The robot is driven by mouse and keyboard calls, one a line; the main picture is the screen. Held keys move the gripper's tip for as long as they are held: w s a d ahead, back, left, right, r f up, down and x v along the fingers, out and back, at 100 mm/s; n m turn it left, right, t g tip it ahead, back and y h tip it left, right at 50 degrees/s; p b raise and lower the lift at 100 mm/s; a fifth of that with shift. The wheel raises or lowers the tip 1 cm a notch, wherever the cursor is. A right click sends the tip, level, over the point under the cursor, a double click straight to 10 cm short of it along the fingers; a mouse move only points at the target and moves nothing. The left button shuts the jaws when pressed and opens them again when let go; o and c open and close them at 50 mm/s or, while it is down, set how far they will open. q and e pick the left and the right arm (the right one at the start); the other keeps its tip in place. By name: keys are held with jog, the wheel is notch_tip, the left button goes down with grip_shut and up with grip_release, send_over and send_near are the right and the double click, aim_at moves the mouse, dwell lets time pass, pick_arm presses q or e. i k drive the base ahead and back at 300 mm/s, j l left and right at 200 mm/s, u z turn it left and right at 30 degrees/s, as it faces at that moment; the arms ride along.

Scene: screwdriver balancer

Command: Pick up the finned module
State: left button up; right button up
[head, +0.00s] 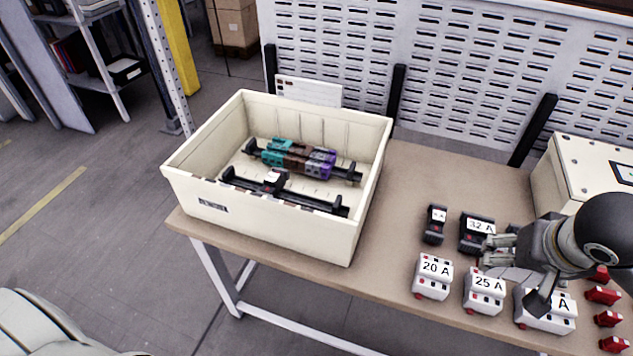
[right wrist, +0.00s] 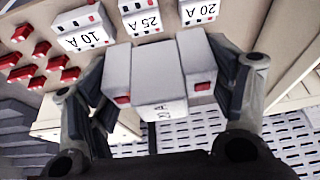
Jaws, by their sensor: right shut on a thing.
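My right gripper (head: 497,246) is at the right of the workbench, over the group of modules. In the right wrist view its two fingers are shut on a white module (right wrist: 158,75), one on each side. This module has a raised middle block, red squares on its side parts and a label that I cannot read fully. I cannot make out clear fins on it. In the head view the gripper hides most of it. A dark 32 A module (head: 476,232) is just left of the fingers. My left gripper is not in view.
White modules marked 20 A (head: 432,277) and 25 A (head: 484,291) stand near the front edge, with red pieces (head: 603,296) at the right. A cream crate (head: 270,226) holds rails with coloured modules. The bench between crate and modules is clear.

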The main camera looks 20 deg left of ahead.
aim_at(274, 181)
jog(key=j+z, duration=0.25)
jog(key=j, duration=0.2)
jog(key=j+z, duration=0.3)
jog(key=j, duration=0.2)
jog(key=k+j+z, duration=0.25)
jog(key=j, duration=0.2)
jog(key=j+z, duration=0.3)
jog(key=j, duration=0.15)
